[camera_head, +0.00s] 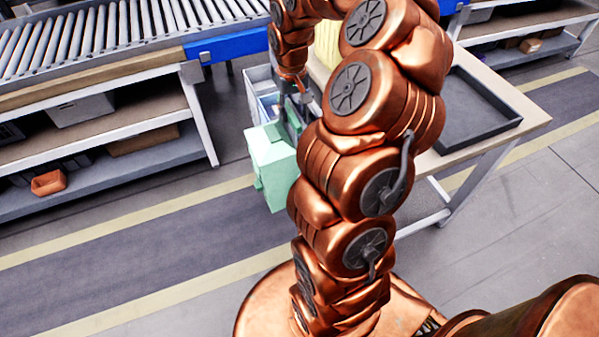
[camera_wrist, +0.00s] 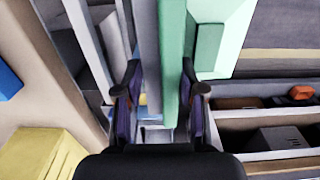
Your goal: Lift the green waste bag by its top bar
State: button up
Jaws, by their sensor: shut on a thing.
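The green waste bag (camera_head: 270,168) is a pale green, box-like bag at the left side of the table, partly hidden by my arm. In the wrist view its pale green side (camera_wrist: 222,35) is at the upper right, and its darker green top bar (camera_wrist: 172,60) runs up between my fingers. My gripper (camera_head: 293,100) is at the bag's top edge in the head view. In the wrist view my gripper (camera_wrist: 160,100) is shut on the green bar, with a grey strip beside it also between the fingers. I cannot tell whether the bag is off its support.
A light bin with blue parts (camera_head: 262,88) stands right behind the bag. The table (camera_head: 535,112) carries a black tray (camera_head: 475,108) and a yellow item (camera_head: 326,45). A roller conveyor (camera_head: 110,35) with shelves below is at the left, with an orange bin (camera_head: 48,182). The floor in front is clear.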

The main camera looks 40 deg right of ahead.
jog(key=shift+w+a+r+p, duration=0.15)
jog(key=shift+w+a+r, duration=0.15)
jog(key=shift+a+r, duration=0.55)
jog(key=shift+w+a+r+p, duration=0.15)
jog(key=shift+w+a+r, duration=0.15)
jog(key=shift+a+r, duration=0.45)
jog(key=shift+a+f, duration=0.15)
